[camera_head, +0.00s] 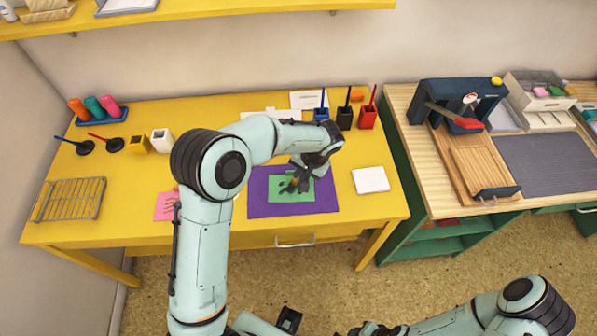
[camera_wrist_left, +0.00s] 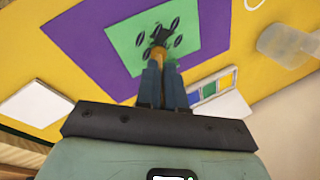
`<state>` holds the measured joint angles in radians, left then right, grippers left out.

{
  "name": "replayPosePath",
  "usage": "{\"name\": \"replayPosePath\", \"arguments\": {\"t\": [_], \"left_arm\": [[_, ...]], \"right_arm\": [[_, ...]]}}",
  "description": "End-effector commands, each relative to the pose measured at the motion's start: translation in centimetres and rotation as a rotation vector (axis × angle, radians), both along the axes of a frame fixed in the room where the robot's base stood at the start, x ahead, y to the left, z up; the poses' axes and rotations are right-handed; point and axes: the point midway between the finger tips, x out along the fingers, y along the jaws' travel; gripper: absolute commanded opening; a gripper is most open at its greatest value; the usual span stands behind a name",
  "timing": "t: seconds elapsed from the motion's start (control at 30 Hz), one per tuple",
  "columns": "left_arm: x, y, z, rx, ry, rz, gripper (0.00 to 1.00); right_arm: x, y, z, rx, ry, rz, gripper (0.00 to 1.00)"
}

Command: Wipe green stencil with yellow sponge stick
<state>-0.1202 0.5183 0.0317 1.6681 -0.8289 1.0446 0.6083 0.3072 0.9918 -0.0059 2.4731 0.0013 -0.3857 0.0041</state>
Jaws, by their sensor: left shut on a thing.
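The green stencil (camera_head: 278,196) lies on a purple mat (camera_head: 325,204) on the yellow table. In the left wrist view, the stencil (camera_wrist_left: 122,45) shows several dark oval marks or openings. My left gripper (camera_head: 300,178) is above the stencil, pointing down at it. In the left wrist view, the gripper (camera_wrist_left: 163,75) is shut on an orange-yellow stick (camera_wrist_left: 157,62), taken to be the sponge stick. Its dark end is over the stencil; I cannot tell whether it touches. My right gripper (camera_head: 375,329) is partly seen at the bottom edge, and its jaws are unclear.
Blue, black and red holders with sticks (camera_head: 344,116) stand behind the mat. A white pad (camera_head: 370,180) lies right of it, and a pink note (camera_head: 166,205) left. A wire rack (camera_head: 70,199) is at the far left. A wooden counter (camera_head: 425,170) stands at the right.

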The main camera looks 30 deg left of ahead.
Motion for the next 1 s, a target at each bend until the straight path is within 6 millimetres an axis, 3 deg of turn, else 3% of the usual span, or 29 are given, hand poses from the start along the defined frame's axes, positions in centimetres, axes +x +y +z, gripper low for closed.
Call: {"name": "replayPosePath", "arguments": {"t": [0.73, 1.0], "left_arm": [[-1.1, 2.1, -0.1, 0.001, 0.001, -0.001, 0.0], [-0.8, 1.6, 0.0, 0.0, 0.002, -0.002, 0.0]], "right_arm": [[-0.6, 0.0, -1.2, 0.0, 0.007, 0.0, 0.43], [-0.6, 0.0, -1.1, 0.0, 0.007, 0.0, 0.43]]}}
